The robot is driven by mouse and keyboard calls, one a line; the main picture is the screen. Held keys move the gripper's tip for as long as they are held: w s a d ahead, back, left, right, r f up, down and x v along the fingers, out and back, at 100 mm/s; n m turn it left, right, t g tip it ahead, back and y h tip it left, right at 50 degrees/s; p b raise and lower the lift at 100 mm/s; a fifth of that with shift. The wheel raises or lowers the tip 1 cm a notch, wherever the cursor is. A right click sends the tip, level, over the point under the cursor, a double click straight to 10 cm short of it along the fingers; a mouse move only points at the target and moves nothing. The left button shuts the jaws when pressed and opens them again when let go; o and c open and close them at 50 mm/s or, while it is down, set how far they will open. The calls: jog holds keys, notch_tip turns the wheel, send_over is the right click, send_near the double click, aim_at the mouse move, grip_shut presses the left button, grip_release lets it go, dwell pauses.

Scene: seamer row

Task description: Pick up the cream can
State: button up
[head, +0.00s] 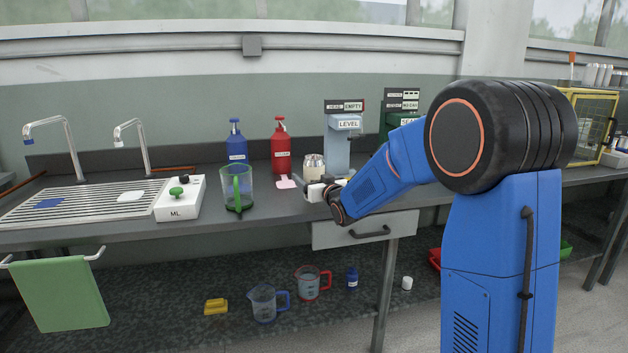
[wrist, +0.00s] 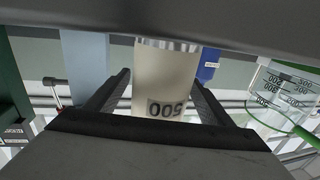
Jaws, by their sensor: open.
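The cream can (head: 314,164) stands upright at the back of the counter, between the red bottle and the light-blue LEVEL machine. In the wrist view, which looks upside down, the cream can (wrist: 160,75) shows an inverted "500" label and a metallic rim. My gripper (head: 315,187) reaches the can from the front. In the wrist view my gripper (wrist: 158,82) is open, with one dark finger on each side of the can. Small gaps seem to show beside the can; contact cannot be told. Part of the can's lower side is hidden by my gripper in the head view.
A red bottle (head: 281,147), a blue bottle (head: 236,142) and a green-handled jug (head: 238,188) stand to the left. The LEVEL machine (head: 338,151) stands close on the right. A pink card (head: 286,183) lies on the counter (head: 110,232). A drawer (head: 340,233) is below.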

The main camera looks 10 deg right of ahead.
jog(key=shift+w+a, duration=0.1)
jog(key=shift+w, duration=0.45)
jog(key=c, duration=1.3)
jog(key=shift+o, duration=0.2)
